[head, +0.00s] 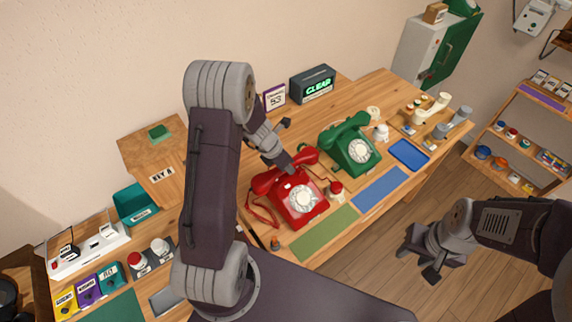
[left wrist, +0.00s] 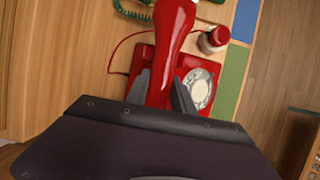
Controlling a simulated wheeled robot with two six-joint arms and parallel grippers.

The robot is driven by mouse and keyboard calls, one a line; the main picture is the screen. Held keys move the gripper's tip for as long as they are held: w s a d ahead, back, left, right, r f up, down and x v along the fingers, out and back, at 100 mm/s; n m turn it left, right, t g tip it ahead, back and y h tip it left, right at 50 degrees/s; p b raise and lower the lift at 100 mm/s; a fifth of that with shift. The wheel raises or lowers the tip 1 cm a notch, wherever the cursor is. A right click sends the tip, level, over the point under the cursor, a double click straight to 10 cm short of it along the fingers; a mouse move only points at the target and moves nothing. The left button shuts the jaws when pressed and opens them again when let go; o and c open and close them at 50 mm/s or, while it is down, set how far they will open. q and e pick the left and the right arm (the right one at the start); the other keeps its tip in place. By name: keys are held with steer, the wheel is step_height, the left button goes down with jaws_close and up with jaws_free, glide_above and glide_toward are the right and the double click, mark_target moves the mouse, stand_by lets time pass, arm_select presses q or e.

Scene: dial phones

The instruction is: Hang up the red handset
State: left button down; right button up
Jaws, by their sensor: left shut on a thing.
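The red dial phone (head: 300,205) stands on the wooden desk, its pale dial facing the front. The red handset (head: 264,184) is over the top of the phone body; I cannot tell whether it touches the cradle. My left gripper (head: 288,166) is shut on the handset near its middle and hides part of it. In the left wrist view the handset (left wrist: 172,35) runs between the two dark fingers (left wrist: 163,92), with the red phone body (left wrist: 192,70) beneath. My right gripper (head: 420,264) is empty, its fingers apart, over the floor right of the desk.
A green dial phone (head: 352,150) stands just right of the red one. A red-capped jar (head: 336,191) is close to the red phone. A green mat (head: 325,232) and blue mat (head: 381,188) lie along the front edge. A red cord (head: 262,215) loops on the left.

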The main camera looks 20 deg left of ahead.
arm_select(q)
steer(key=shift+f, duration=0.15)
stand_by(0.8)
steer(key=shift+f+b, duration=0.35)
steer(key=shift+b, duration=0.1)
steer(key=shift+f+b, duration=0.55)
steer(key=shift+f, duration=0.05)
steer(key=shift+r, duration=0.1)
steer(key=c, duration=1)
jaws_free()
